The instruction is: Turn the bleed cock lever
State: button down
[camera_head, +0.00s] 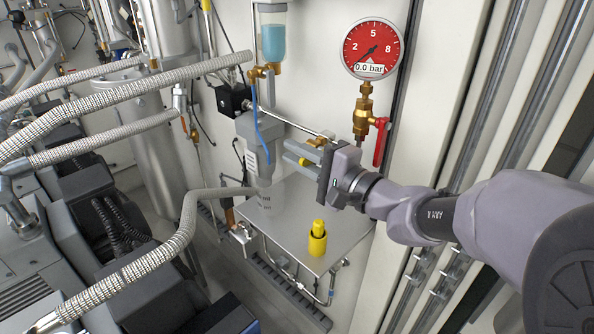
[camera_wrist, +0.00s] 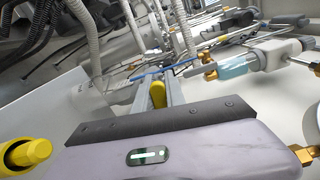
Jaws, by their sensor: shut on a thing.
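My gripper (camera_head: 288,151) reaches in from the right, level with the grey block, its fingers pointing left. In the wrist view its fingers (camera_wrist: 158,84) are closed around a yellow lever-like piece (camera_wrist: 157,96). A bit of this yellow piece (camera_head: 304,162) shows at the lower finger in the head view; the rest is hidden. A red lever (camera_head: 381,143) hangs down beside the brass fitting (camera_head: 363,115) under the red-faced gauge, apart from my gripper. Which of these levers is the bleed cock's I cannot tell for sure. A small brass valve (camera_head: 318,141) sits just behind my fingers.
The red gauge (camera_head: 371,48) reads about 0.0 bar. A yellow cylinder (camera_head: 317,239) stands on the metal plate (camera_head: 285,225) below my gripper. A blue-filled bowl (camera_head: 273,40) and the grey block (camera_head: 258,140) are to the left. Braided hoses (camera_head: 120,90) cross further left.

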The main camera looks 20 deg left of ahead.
jog(key=f+n+b, duration=0.1)
jog(key=b, duration=0.2)
jog(key=shift+n, duration=0.3)
jog(key=c, duration=1.4)
grip_release()
jog(key=v, duration=1.7)
jog(key=shift+s+d, duration=0.2)
